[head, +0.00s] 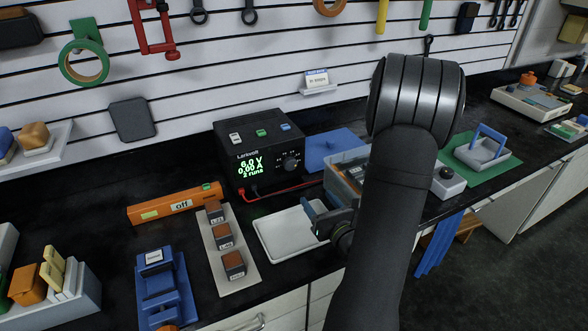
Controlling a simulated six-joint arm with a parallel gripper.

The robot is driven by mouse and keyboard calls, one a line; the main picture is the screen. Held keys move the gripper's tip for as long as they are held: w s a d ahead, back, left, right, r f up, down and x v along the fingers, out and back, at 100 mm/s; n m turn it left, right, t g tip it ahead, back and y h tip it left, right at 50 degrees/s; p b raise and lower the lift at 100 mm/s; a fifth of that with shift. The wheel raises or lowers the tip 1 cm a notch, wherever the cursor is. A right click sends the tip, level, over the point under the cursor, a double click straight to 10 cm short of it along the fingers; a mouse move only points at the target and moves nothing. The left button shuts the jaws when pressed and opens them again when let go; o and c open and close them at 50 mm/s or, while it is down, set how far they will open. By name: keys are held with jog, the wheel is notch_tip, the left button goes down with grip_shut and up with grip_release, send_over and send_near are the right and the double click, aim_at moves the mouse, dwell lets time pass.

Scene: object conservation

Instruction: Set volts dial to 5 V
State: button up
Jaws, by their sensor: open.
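A black power supply (259,158) stands at the back middle of the bench. Its green display (250,168) reads 6.0 V, 0.00 A and 2 runs. A dark round dial (291,164) with small marks around it is on the right of its front face; its pointer is too small to read. My gripper (318,217) is low and in front of the power supply, over the right part of the white tray, apart from the dial. It is open, and nothing shows between the fingers. My arm hides part of the bench to the right.
A white tray (275,239) lies in front of the power supply. A red lead (290,191) runs along the supply's base. An orange bar marked off (160,209) and a strip of labelled brown blocks (222,238) lie left. A grey bin (338,165) stands right.

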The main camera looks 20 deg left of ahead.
aim_at(291, 166)
jog(key=x, duration=1.5)
jog(key=shift+w+a, duration=0.25)
jog(key=shift+a, duration=0.05)
jog(key=c, duration=1)
jog(key=shift+o, duration=0.2)
jog(key=n, duration=0.3)
jog(key=shift+n, duration=2.3)
